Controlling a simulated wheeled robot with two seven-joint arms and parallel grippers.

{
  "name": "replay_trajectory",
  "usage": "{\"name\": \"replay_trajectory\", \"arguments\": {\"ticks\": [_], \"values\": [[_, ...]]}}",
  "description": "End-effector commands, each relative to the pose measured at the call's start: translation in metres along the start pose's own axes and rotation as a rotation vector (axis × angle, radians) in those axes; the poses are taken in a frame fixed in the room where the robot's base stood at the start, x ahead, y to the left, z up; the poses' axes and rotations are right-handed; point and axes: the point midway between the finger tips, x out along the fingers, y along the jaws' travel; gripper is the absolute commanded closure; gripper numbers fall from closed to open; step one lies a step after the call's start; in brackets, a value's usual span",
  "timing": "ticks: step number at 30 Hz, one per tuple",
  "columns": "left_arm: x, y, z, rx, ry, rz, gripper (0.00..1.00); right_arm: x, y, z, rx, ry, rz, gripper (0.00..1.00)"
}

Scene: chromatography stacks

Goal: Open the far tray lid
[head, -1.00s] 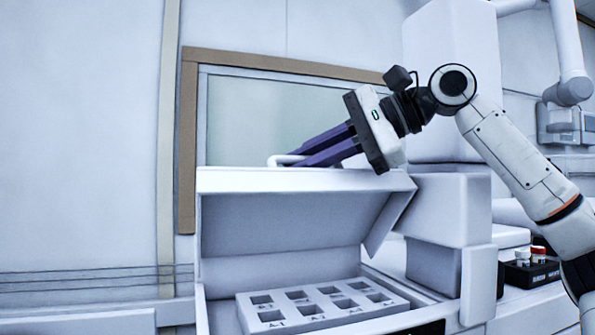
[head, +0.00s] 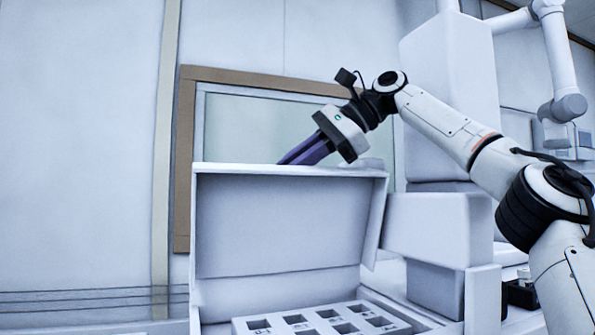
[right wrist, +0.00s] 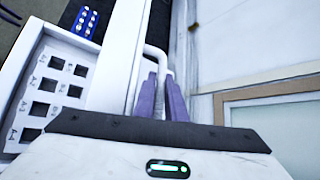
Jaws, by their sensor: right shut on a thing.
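The tray lid (head: 280,225) stands raised, close to upright, in the head view, with its hollow inner side facing me. Under it is the tray insert (head: 325,320) with rows of square labelled wells; its wells also show at the left of the right wrist view (right wrist: 48,84). My right gripper (head: 285,162) reaches over the top edge of the lid, its purple fingertips partly hidden behind that edge. In the right wrist view the purple fingers (right wrist: 160,95) are shut on the white lid handle (right wrist: 155,56). My left gripper is in neither view.
A white block-shaped unit (head: 440,230) stands right beside the lid. A brown-framed window panel (head: 186,150) is on the wall behind. A blue rack (right wrist: 85,22) shows in the right wrist view. The space left of the lid is clear.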

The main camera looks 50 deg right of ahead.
Motion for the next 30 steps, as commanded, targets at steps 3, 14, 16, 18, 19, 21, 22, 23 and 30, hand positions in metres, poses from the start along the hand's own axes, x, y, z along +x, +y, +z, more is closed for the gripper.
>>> {"name": "replay_trajectory", "arguments": {"ticks": [3, 14, 16, 18, 19, 21, 22, 23, 30], "values": [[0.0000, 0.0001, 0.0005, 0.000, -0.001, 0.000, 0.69, 0.0068, -0.0035, 0.0004, 0.011, 0.000, 0.019, 1.00], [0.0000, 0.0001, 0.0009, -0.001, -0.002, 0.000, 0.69, 0.0114, -0.0066, 0.0019, 0.018, -0.004, 0.036, 1.00], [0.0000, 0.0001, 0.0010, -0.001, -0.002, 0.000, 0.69, 0.0115, -0.0066, 0.0018, 0.018, -0.004, 0.037, 1.00], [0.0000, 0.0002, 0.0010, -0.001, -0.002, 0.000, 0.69, 0.0115, -0.0065, 0.0017, 0.018, -0.004, 0.037, 1.00], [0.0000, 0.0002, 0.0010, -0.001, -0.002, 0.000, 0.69, 0.0115, -0.0065, 0.0016, 0.018, -0.003, 0.037, 1.00], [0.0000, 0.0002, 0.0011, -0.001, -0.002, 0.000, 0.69, 0.0115, -0.0064, 0.0015, 0.018, -0.003, 0.037, 1.00], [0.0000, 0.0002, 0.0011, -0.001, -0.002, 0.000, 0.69, 0.0115, -0.0064, 0.0014, 0.018, -0.003, 0.037, 1.00], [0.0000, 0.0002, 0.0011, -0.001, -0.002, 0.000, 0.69, 0.0115, -0.0064, 0.0014, 0.018, -0.003, 0.037, 0.84], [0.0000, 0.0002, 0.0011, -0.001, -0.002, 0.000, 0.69, 0.0111, -0.0067, 0.0021, 0.017, -0.005, 0.035, 0.82]]}}
